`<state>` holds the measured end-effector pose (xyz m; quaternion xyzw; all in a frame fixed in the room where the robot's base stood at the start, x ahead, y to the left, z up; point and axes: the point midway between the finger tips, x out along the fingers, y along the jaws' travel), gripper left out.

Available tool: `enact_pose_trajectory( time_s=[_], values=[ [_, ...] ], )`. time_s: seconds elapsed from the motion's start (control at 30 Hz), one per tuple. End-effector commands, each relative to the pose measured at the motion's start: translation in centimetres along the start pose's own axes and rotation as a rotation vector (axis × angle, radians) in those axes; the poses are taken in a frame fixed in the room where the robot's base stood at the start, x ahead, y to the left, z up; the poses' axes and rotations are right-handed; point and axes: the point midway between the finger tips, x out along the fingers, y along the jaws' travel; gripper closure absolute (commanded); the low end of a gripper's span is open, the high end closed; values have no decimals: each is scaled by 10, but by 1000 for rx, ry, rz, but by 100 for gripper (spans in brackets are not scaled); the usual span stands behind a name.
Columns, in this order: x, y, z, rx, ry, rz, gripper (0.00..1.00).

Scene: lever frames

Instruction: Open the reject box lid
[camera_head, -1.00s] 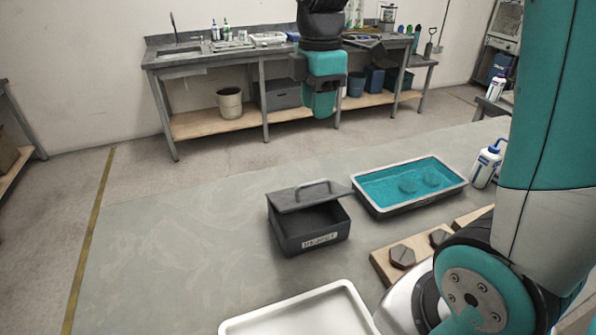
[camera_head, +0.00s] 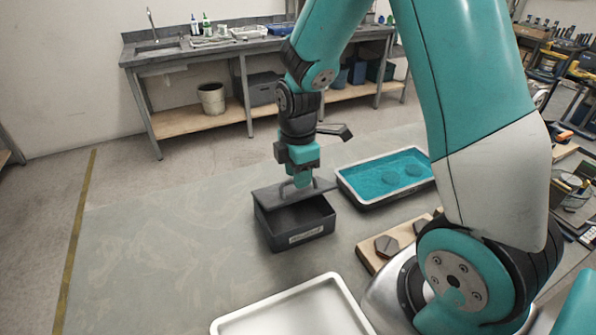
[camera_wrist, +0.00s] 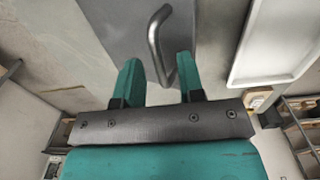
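The reject box (camera_head: 312,231) is a dark grey box with a pale label, standing on the grey tabletop. Its lid (camera_head: 266,197) has a curved metal handle and covers the back part of the top. A dark gap shows at the front; I cannot tell exactly how far the lid is raised. My gripper (camera_head: 301,181) points down at the lid's handle. In the wrist view my gripper (camera_wrist: 158,64) is open, with the handle (camera_wrist: 155,40) between its two teal fingers and visible space on both sides. The lid (camera_wrist: 110,22) shows beyond them.
A tray with teal contents (camera_head: 350,191) stands just right of the box. A white tray (camera_head: 325,281) lies in front. A wooden board with dark hexagonal pieces (camera_head: 386,246) is at the front right. The tabletop left of the box is clear.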

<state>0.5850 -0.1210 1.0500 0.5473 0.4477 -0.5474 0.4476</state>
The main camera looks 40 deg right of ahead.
Motion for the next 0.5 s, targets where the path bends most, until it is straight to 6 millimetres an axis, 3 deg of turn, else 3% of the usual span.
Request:
enact_pose_trajectory(
  time_s=[0.3, 0.43, 0.5],
  values=[
    [2, 0, 0, 0, 0, 0, 67],
    [2, 0, 0, 0, 0, 0, 96],
    [2, 0, 0, 0, 0, 0, 100]
  ],
)
